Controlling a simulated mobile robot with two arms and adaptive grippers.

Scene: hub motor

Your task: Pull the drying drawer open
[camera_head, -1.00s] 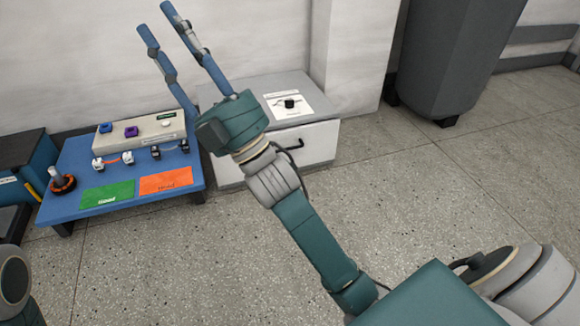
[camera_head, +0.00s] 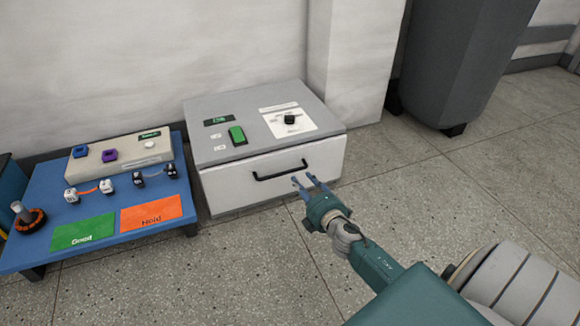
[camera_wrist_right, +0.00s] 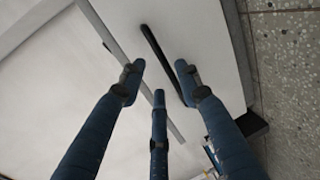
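The drying drawer (camera_head: 228,186) is the white front of a grey-topped box, and it is shut. Its black bar handle (camera_head: 281,172) runs across the upper middle of the front. My right gripper (camera_head: 308,182) is open and empty, just in front of the drawer, near the right end of the handle. In the right wrist view its fingers (camera_wrist_right: 160,78) are spread, and the handle (camera_wrist_right: 166,62) lies ahead between their tips, with no clear contact. My left gripper is not in view.
The box top (camera_head: 205,104) carries a green switch (camera_head: 237,135) and a black knob (camera_head: 290,119). A blue table (camera_head: 110,239) with a green mat (camera_head: 83,232) and an orange mat (camera_head: 151,213) stands at left. The floor (camera_head: 215,270) in front of the drawer is clear.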

